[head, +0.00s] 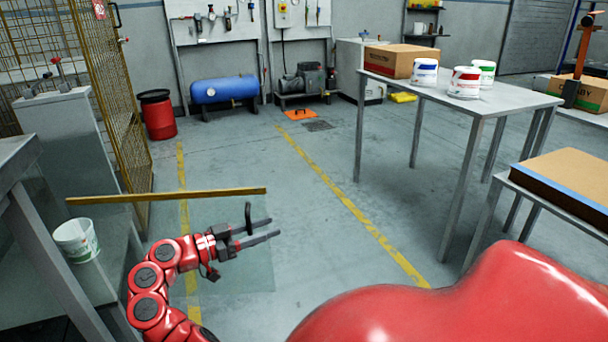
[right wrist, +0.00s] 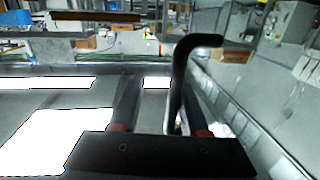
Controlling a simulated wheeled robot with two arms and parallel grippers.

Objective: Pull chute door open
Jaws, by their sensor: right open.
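The chute door appears to be a clear pane (head: 240,272) with a yellow-brown bar (head: 165,196) along its top, at the left of the head view. A black hooked handle (head: 248,212) stands near the bar's right end.
A grey bench (head: 18,160) and a white bucket (head: 76,240) are at the left, beside a yellow mesh cage (head: 112,95). A grey table (head: 500,100) with a cardboard box (head: 400,60) and white tubs stands at the right. The middle floor is clear.

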